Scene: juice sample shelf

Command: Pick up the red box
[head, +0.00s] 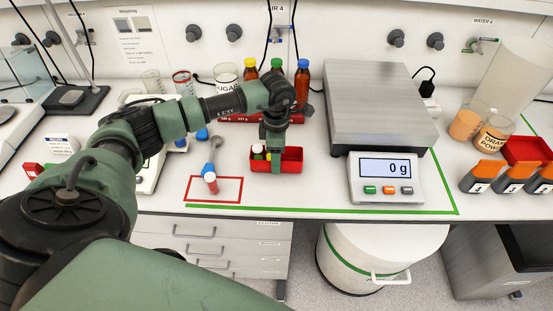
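A small open red box (291,163) stands on the bench front, left of the scale. Small items with yellowish and white tops (258,150) show in its left part. My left gripper (275,164) points down at the middle of this box, and its lower end overlaps the box in the view. The fingertips are too small and partly hidden, so I cannot tell whether they are open or touch the box. Another red box (528,150) stands at the far right, behind orange-and-grey containers. My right gripper is not in view.
A large scale (380,100) reading 0 g stands right of the box. A red rack (240,112) with several bottles is behind. A red-capped tube (211,182) and a blue-ended spoon-like tool (212,152) lie in or near a red outline. The green-lined bench edge is in front.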

